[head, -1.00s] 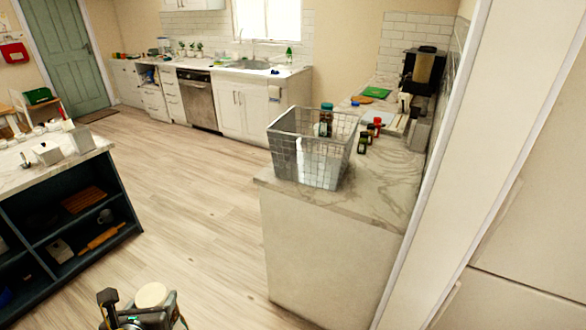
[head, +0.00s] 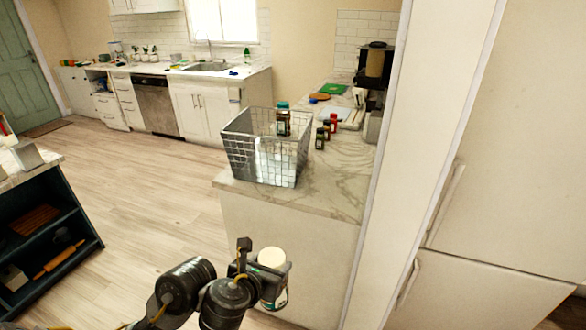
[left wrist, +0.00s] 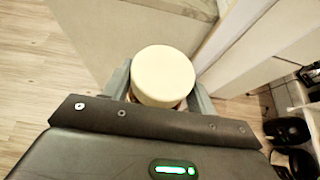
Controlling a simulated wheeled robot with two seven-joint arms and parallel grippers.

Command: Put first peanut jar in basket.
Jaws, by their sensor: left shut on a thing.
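A jar with a cream lid (head: 272,259) is held in my left gripper (head: 262,277) at the bottom of the head view. In the left wrist view the round cream lid (left wrist: 163,77) sits between the two fingers (left wrist: 160,92), which are shut on the jar. The jar is below and in front of the counter end, apart from the basket. The wire basket (head: 255,163) stands on the near end of the marble counter. A jar with a teal lid (head: 283,122) shows at the basket's back right; I cannot tell whether it is inside or behind. My right gripper is not in view.
Several small bottles (head: 323,134) stand on the counter (head: 325,190) right of the basket. A white wall edge (head: 420,150) and a tall cabinet (head: 510,180) rise at the right. A dark shelf unit (head: 45,225) stands at the left. The floor (head: 150,210) between is clear.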

